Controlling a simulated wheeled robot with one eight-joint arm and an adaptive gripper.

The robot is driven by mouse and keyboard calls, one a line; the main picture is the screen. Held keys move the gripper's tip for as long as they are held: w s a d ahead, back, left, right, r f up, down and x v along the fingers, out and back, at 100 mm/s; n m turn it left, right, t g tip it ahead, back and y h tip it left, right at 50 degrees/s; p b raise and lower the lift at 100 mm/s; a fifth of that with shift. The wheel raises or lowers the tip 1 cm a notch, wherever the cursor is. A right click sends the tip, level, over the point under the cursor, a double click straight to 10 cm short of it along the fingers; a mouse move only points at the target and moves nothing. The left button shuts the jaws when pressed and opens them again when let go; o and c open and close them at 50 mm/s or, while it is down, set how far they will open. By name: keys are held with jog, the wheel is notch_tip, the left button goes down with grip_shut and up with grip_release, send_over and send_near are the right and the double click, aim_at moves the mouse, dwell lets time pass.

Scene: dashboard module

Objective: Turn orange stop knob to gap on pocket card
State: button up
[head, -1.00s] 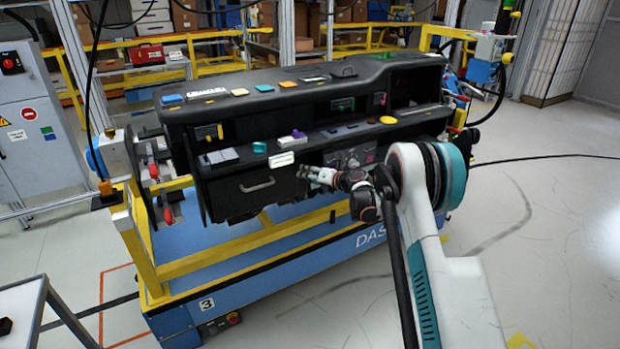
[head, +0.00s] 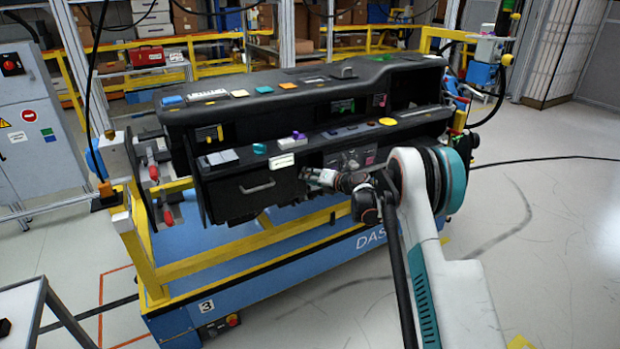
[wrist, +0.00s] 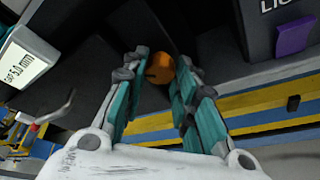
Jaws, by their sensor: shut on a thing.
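The orange stop knob (wrist: 160,68) shows in the wrist view between my fingertips, against a dark panel. My gripper (wrist: 162,66) is shut on it, with one teal finger on either side. The fingers hide its sides, and I cannot make out a pointer or scale. The white pocket card (wrist: 20,60) is at the left of the wrist view and reads "GAP 5.0 mm". In the head view the card (head: 283,161) is on the module's front, left of my gripper (head: 314,177). The knob is hidden there.
The black dashboard module (head: 225,200) sits on a blue and yellow cart (head: 255,290). A purple piece (wrist: 295,37) is at the upper right of the wrist view. A drawer handle (head: 258,186) is left of my gripper. Open floor lies to the right.

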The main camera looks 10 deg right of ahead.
jog(key=shift+d+f+m+t+y+b, duration=0.15)
jog(key=shift+m+y+b, duration=0.55)
jog(key=shift+m, duration=0.8)
jog(key=shift+f+m+t+y+b, duration=0.2)
jog(key=shift+m+y+b, duration=0.45)
jog(key=shift+m, duration=0.85)
jog(key=o, duration=1)
jog(key=shift+o, duration=0.2)
jog(key=shift+d, duration=0.1)
jog(key=f+v, duration=0.1)
jog(key=v, duration=1)
jog(key=shift+s+d+r, duration=0.3)
jog(key=shift+r, duration=0.15)
